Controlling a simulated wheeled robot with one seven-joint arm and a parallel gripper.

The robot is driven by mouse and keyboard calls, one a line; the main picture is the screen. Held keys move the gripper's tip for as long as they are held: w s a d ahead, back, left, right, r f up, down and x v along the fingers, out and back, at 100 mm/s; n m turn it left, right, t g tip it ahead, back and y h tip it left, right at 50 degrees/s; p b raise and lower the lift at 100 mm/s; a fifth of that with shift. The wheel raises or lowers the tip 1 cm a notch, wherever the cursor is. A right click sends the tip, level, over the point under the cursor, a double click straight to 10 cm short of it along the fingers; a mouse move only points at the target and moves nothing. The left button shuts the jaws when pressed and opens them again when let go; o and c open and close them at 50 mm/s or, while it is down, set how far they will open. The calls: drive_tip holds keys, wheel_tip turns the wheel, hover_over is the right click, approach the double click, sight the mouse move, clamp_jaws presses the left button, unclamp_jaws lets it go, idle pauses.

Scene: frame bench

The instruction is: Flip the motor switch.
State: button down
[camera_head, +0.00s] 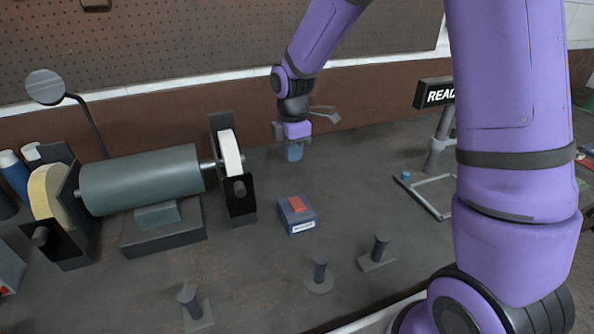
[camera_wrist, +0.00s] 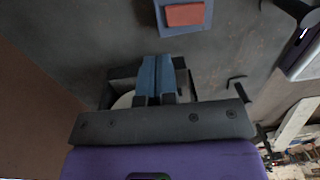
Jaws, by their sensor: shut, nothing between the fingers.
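The motor switch is a blue-grey box (camera_head: 299,222) with a red rocker (camera_head: 298,204) on top and a white label on its front face. It sits on the bench right of the grinder motor. In the wrist view the switch box (camera_wrist: 167,29) and its red rocker (camera_wrist: 185,14) show at the top, cut by the frame edge. My gripper (camera_head: 294,151) is above the bench, behind the switch in the head view and apart from it. Its blue fingertips (camera_wrist: 160,75) are together with nothing between them.
The bench grinder motor (camera_head: 142,178) with a wheel at each end stands left of the switch. Upright pegs (camera_head: 319,272) stand in front. A sign on a post (camera_head: 433,94) and a flat frame (camera_head: 431,197) are to the right. Bare bench surrounds the switch.

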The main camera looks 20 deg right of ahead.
drive_tip(key=shift+w+r, duration=0.2)
drive_tip(key=shift+r, duration=0.9)
drive_tip(key=shift+w+r, duration=0.15)
drive_tip(key=shift+r, duration=0.9)
drive_tip(key=shift+s, duration=0.15)
